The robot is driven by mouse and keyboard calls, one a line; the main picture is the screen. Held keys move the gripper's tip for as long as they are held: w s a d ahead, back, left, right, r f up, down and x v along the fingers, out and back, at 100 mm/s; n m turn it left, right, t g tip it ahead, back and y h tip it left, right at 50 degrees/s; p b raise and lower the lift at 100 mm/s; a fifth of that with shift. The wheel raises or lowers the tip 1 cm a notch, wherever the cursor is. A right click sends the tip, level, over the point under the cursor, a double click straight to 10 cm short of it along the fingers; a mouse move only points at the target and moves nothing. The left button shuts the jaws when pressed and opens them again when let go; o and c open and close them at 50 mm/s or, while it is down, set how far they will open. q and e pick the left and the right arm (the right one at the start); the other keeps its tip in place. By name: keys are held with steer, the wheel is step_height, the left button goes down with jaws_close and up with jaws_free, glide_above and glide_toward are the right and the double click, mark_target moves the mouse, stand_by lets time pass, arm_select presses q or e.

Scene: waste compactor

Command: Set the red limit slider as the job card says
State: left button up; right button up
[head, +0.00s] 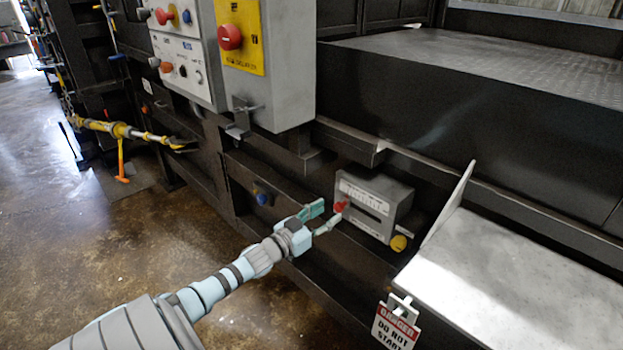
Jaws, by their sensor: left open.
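The red limit slider (340,206) is a small red knob at the left end of a slot on the front of a grey box (375,203). A white scale strip (365,194) runs above the slot; its marks are too small to read. My left gripper (325,217) is open, with its light teal fingers just left of the red knob. One finger is above and one below; whether either touches the knob I cannot tell. No job card can be made out. My right gripper is not in view.
A yellow knob (398,243) sits at the box's lower right. A white shelf (510,290) with an upright side plate is at right, a danger tag (396,322) below it. A grey control box with a red button (229,37) hangs above. A blue knob (262,194) is left.

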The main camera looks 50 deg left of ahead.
arm_select(q)
steer(key=s, duration=0.7)
steer(key=shift+f, duration=0.1)
